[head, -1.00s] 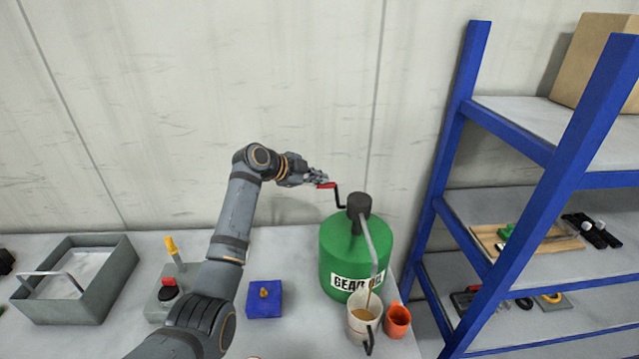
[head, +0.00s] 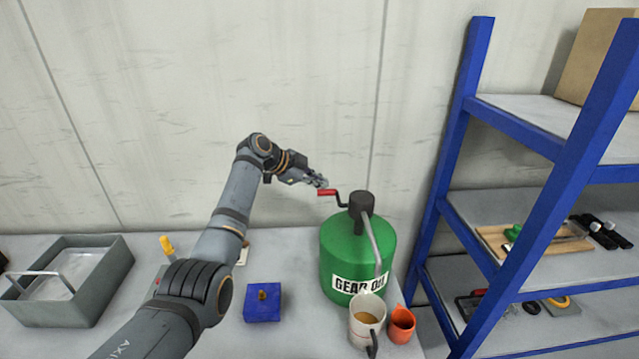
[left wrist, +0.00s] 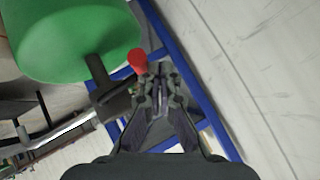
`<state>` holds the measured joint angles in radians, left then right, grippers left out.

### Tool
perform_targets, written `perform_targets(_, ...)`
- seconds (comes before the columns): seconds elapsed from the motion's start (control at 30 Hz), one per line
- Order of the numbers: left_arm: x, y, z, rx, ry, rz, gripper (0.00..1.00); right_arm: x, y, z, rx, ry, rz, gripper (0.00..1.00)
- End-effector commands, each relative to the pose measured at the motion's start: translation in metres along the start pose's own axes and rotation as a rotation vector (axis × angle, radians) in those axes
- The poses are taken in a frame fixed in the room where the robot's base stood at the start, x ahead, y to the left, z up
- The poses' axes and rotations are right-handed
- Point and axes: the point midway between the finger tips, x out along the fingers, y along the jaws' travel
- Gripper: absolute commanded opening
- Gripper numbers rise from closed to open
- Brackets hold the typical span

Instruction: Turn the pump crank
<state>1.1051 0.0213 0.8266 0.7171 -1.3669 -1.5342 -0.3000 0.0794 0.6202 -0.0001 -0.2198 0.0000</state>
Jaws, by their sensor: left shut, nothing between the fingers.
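The pump crank's red handle (head: 328,192) sticks out to the left of the dark pump head (head: 361,204) on top of the green gear oil drum (head: 345,245). A metal spout (head: 377,242) runs down from the pump toward a whitish jug (head: 367,318) holding brown liquid. My left gripper (head: 322,182) is shut and empty, right by the red handle. In the left wrist view the red handle (left wrist: 138,60) is beside the closed fingertips (left wrist: 158,72), not between them. Whether they touch it is unclear. My right gripper is not seen.
An orange cup (head: 402,325) stands right of the jug. A blue block (head: 263,303) and a grey open tray (head: 70,285) are on the bench to the left. A blue-framed shelf (head: 450,180) stands close on the right. The wall is behind the drum.

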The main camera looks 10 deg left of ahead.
Motion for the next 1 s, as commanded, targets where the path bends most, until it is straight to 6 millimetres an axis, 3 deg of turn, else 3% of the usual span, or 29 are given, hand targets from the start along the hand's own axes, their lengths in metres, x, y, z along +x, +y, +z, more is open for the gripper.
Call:
perform_targets(0.47, -0.005, -0.001, 0.001, 0.001, 0.0, -0.002, 0.0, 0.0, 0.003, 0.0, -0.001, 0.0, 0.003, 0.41)
perform_targets(0.57, -0.02, -0.001, 0.001, 0.002, -0.002, -0.003, 0.0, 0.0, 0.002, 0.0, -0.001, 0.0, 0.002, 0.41)
perform_targets(0.8, -0.079, -0.001, 0.001, 0.001, -0.003, -0.005, 0.0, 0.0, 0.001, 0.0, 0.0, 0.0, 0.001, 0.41)
perform_targets(1.0, -0.112, -0.001, 0.001, 0.001, -0.001, -0.002, 0.0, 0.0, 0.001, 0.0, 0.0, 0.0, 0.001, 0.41)
